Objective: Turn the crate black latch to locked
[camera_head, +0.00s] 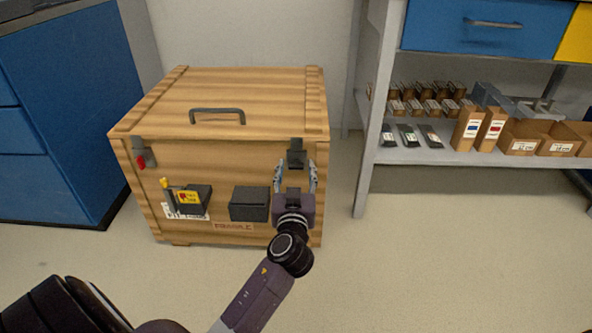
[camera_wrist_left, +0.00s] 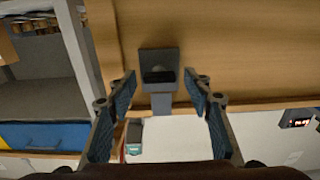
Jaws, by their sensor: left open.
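The wooden crate (camera_head: 230,160) stands on the floor with its lid down. The black latch (camera_head: 296,157) is at the upper right of its front face, just under the lid edge. My left gripper (camera_head: 296,170) is open in front of it, with one finger on each side. In the left wrist view the latch (camera_wrist_left: 158,65) shows as a dark plate with a grey strap towards the crate's edge. It lies beyond and between the spread fingers of my left gripper (camera_wrist_left: 160,84), with visible gaps. My right gripper is not in view.
A second latch with a red part (camera_head: 142,158) is at the front's upper left. A dark box (camera_head: 249,204) and a yellow-labelled device (camera_head: 191,198) are on the front. A shelf (camera_head: 400,155) with small boxes stands right; blue cabinet (camera_head: 60,120) left.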

